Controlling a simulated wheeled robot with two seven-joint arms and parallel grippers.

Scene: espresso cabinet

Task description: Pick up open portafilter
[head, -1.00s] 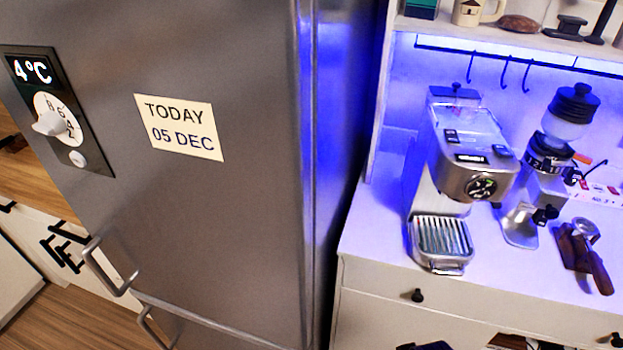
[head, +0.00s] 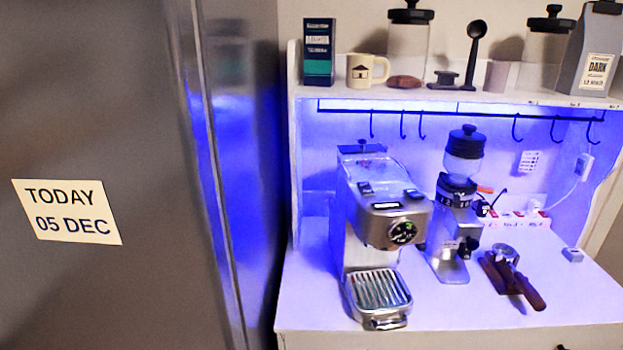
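A portafilter (head: 526,290) with a dark brown handle and a metal head rests on a dark wooden stand (head: 492,270), on the white cabinet top to the right of the grinder. Its handle points toward the front right. Whether its basket is open underneath cannot be told at this size. Neither of my grippers shows in the head view.
The espresso machine (head: 385,215) and the grinder (head: 456,205) stand left of the portafilter. A power strip (head: 515,220) lies behind it. The shelf above holds jars and a mug (head: 366,70). A steel fridge (head: 120,150) fills the left. The counter right of the portafilter is mostly clear.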

